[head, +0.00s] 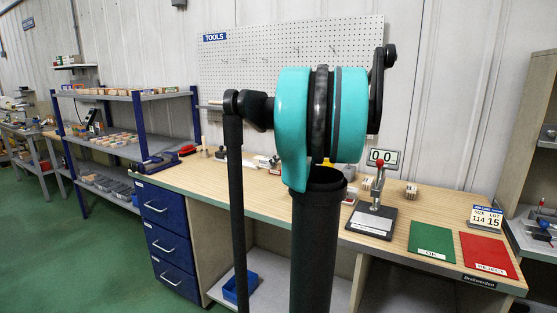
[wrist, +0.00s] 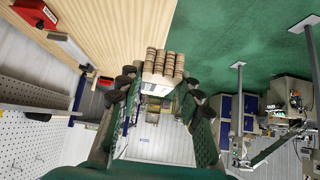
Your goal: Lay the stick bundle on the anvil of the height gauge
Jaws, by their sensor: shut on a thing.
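In the wrist view my gripper (wrist: 159,86) is shut on the stick bundle (wrist: 167,62), several light wooden sticks with a pale band at their lower part. The bundle sits between the two dark fingers, and its contact faces are partly hidden. In the head view the height gauge (head: 371,221) stands on the bench, with a dark base, an upright post and a red knob. The anvil is too small to make out clearly. My gripper is not clearly seen in the head view, where my arm blocks the middle.
Right of the gauge lie a green OK mat (head: 432,243) and a red REJECT mat (head: 489,254). A size and lot sign (head: 486,219) stands behind the red mat. Blue drawers (head: 165,226) are under the bench's left end.

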